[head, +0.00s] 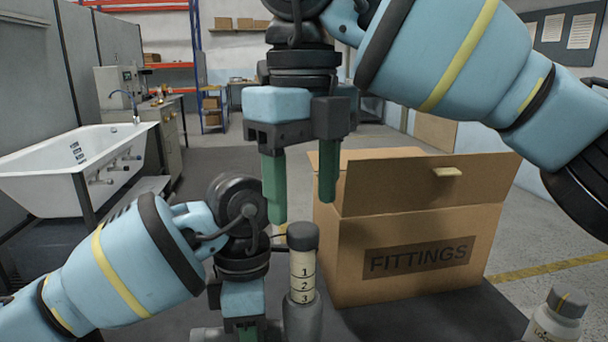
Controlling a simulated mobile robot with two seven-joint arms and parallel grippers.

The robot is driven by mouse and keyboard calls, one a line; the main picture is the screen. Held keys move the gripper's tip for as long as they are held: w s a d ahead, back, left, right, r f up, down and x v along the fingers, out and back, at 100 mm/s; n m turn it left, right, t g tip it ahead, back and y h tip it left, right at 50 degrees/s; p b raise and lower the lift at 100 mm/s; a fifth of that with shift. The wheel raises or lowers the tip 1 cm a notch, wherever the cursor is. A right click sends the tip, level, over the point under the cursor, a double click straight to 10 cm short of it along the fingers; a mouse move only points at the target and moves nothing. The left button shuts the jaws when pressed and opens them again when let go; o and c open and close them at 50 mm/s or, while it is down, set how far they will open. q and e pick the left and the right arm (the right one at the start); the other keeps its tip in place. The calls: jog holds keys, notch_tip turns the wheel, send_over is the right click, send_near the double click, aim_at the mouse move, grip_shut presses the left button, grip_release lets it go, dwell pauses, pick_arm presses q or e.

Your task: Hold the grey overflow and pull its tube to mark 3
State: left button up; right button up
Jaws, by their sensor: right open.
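The grey overflow (303,325) stands upright at the bottom centre, its lower part cut off by the picture's edge. Its cream tube (302,270) rises from it under a dark cap (302,236). Marks 1, 2 and 3 show on the tube, with 3 just above the grey body's rim. My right gripper (302,209) points down, open and empty, its green fingertips a little above the cap, one to each side in the picture. My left gripper (246,332) is low, left of the overflow; its fingertips are cut off, so its grip is hidden.
An open cardboard box marked FITTINGS (420,225) stands close behind and right of the overflow. A white bottle (556,318) with a grey cap is at the bottom right. A white bathtub (75,165) with taps is at the left. Dark bare surface (440,318) lies before the box.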

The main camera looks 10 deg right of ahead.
aim_at(303, 272)
notch_tip(303, 272, up, 8)
jog(key=shift+r, duration=0.15)
dwell(0.3)
pick_arm(q)
jog(key=o, duration=1.1)
jog(key=shift+o, duration=0.2)
jog(key=shift+r, duration=0.1)
notch_tip(303, 272, up, 12)
jog(key=w, duration=0.2)
jog(key=shift+w+f, duration=0.15)
jog(key=shift+f, duration=0.05)
